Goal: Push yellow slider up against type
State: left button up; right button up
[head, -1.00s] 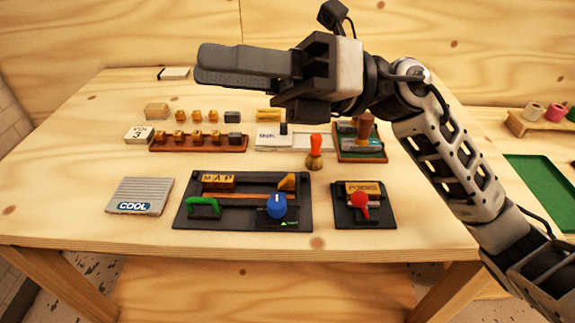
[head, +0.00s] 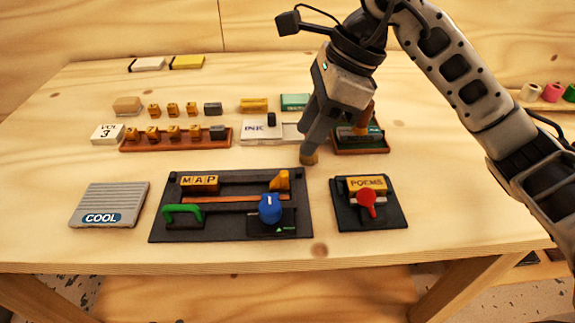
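The yellow slider (head: 280,181) sits toward the right end of the wooden rail on the dark press plate (head: 165,217). The yellow type (head: 199,183), reading MAP, stands at the left of the same plate, with a wide gap between them. My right gripper (head: 311,146) points down beyond the plate's back right corner, apart from the slider. My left gripper is not in view.
The plate also carries a green handle (head: 183,209) and a blue knob (head: 270,208). A smaller POEMS plate (head: 345,216) with a red knob is to the right, a grey COOL pad (head: 108,205) to the left. Type racks and an ink box (head: 257,131) stand behind.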

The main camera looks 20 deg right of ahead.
aim_at(284, 173)
jog(key=x, duration=0.8)
jog(key=shift+a+f, duration=0.15)
jog(key=shift+f, duration=0.15)
jog(key=shift+a, duration=0.1)
grip_shut()
